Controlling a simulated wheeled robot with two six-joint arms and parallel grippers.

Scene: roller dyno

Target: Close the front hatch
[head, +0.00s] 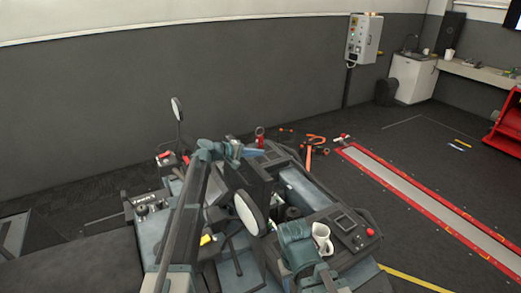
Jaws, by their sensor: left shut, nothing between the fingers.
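A dark vehicle with round mirrors fills the lower middle of the head view. A dark raised panel (257,182) stands up from it and looks like the front hatch, tilted open; its hinge is hidden. My left arm reaches up from the bottom, and its gripper (252,152) is by the panel's upper edge, shut and empty. I cannot tell whether it touches the panel.
A round mirror (249,212) sticks up near the panel. Orange tools (314,141) lie on the floor behind. A red-edged floor strip (430,205) runs at the right.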

